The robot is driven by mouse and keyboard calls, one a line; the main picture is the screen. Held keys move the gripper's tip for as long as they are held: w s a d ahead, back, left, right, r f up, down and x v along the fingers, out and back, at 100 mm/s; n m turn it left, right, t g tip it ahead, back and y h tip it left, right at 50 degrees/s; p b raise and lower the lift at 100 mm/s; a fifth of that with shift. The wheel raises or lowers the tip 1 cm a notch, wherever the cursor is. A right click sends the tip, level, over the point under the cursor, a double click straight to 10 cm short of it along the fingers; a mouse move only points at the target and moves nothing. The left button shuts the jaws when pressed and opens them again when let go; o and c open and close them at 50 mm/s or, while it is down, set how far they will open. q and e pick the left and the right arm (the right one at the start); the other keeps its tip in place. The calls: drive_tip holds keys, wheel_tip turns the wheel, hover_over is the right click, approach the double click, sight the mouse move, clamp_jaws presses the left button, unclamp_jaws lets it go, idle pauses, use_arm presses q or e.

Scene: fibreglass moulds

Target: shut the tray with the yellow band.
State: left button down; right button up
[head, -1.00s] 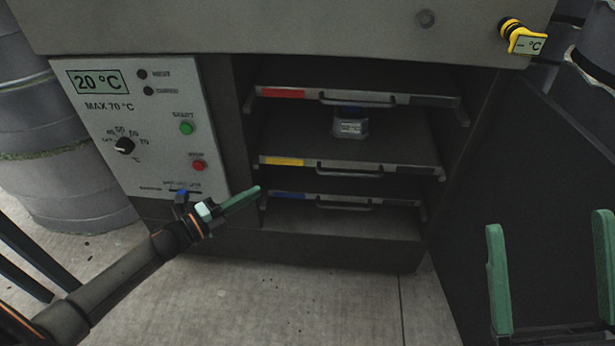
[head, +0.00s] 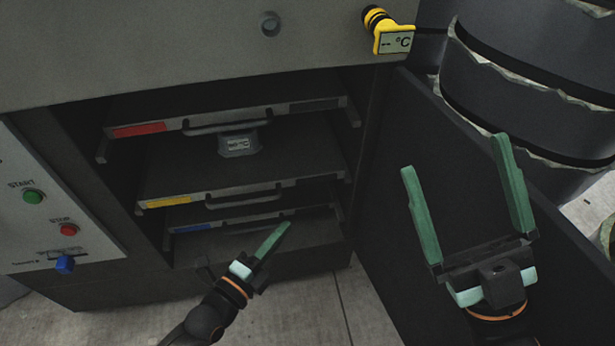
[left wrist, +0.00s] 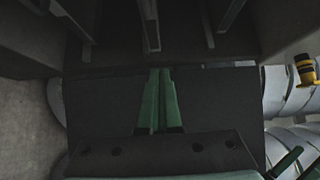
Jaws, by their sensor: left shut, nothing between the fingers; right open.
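The tray with the yellow band (head: 320,165) is the middle one of three in the open cabinet in the head view. The yellow band is at the left of its front edge, with a handle bar beside it. A grey pot (head: 238,145) stands on this tray. I cannot tell exactly how far the tray sticks out. My left gripper (head: 284,228) is shut and empty, its fingertips low in front of the blue-banded tray's front, apart from the yellow-banded handle as far as I see. Its shut fingers (left wrist: 159,75) show in the left wrist view. My right gripper (head: 453,155) is open and empty at the right.
The red-banded tray (head: 230,117) is above and the blue-banded tray (head: 250,217) below. The dark open door (head: 385,130) stands at the right, behind my right gripper. The control panel (head: 35,215) is at the left.

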use_arm(q)
drive_tip(key=b, duration=0.3)
approach(312, 176)
drive_tip(key=w+d, duration=0.1)
drive_tip(key=d, duration=0.3)
drive_tip(key=w+b, duration=0.1)
drive_tip(key=w, duration=0.2)
drive_tip(key=shift+w+a+b, duration=0.2)
drive_tip(key=shift+a+b, duration=0.2)
drive_tip(key=shift+w+a+r, duration=0.1)
drive_tip(key=shift+w, duration=0.25)
use_arm(e)
drive_tip(key=f, duration=0.5)
drive_tip(key=shift+a+f, duration=0.3)
drive_tip(key=shift+a, duration=0.1)
